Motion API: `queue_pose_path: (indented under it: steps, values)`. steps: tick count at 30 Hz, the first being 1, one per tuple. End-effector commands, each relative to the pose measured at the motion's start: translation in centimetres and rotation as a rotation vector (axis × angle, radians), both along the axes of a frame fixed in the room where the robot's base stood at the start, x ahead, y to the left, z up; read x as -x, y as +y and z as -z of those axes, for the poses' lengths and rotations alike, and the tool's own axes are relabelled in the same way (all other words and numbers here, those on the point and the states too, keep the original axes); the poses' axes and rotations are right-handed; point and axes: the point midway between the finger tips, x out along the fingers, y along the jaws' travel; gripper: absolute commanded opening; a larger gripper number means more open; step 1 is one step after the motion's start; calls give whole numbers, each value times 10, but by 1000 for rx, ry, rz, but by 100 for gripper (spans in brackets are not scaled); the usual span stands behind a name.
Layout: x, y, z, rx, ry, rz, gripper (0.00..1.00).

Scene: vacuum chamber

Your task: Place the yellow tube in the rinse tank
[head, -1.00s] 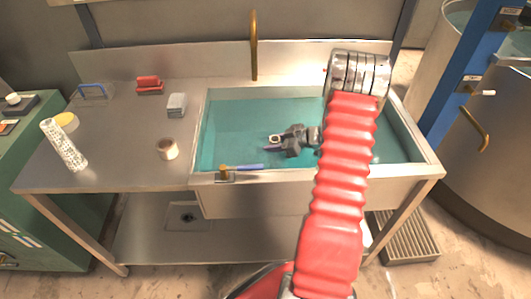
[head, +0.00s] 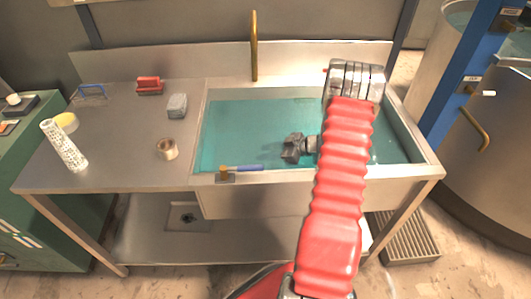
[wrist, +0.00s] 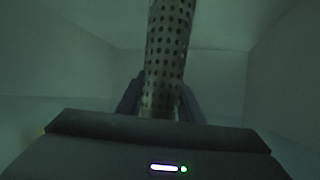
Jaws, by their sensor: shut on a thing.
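The rinse tank (head: 425,165) is a steel sink basin of teal water set in the bench. My gripper (head: 287,152) is low inside it, near the middle. In the wrist view my gripper (wrist: 160,105) is shut on a perforated tube (wrist: 168,45), which looks grey-brown in the dim green light. I cannot tell whether this tube is yellow. The held tube is not visible in the head view. Pale tank walls surround it in the wrist view, and whether it touches the bottom is unclear.
A blue-handled tool (head: 248,168) lies on the tank's front rim. A brass faucet (head: 254,45) rises behind. The bench holds a tan roll (head: 166,149), a grey block (head: 177,105), a red block (head: 149,85) and a blue handle (head: 92,91). A blue post (head: 465,75) stands at right.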

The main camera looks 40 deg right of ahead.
Motion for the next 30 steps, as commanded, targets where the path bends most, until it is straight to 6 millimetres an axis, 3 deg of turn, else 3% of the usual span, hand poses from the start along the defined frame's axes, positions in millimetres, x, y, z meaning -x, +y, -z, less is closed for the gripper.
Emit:
queue_pose_path:
  steps: [2, 3, 10, 21, 30]
  values:
    - [0, 0, 1, 0, 0, 0, 0]
    - [0, 0, 2, 0, 0, 0, 35]
    - [0, 0, 1, 0, 0, 0, 51]
    - [1, 0, -1, 0, 0, 0, 52]
    - [27, -19, -19, 1, -2, 2, 52]
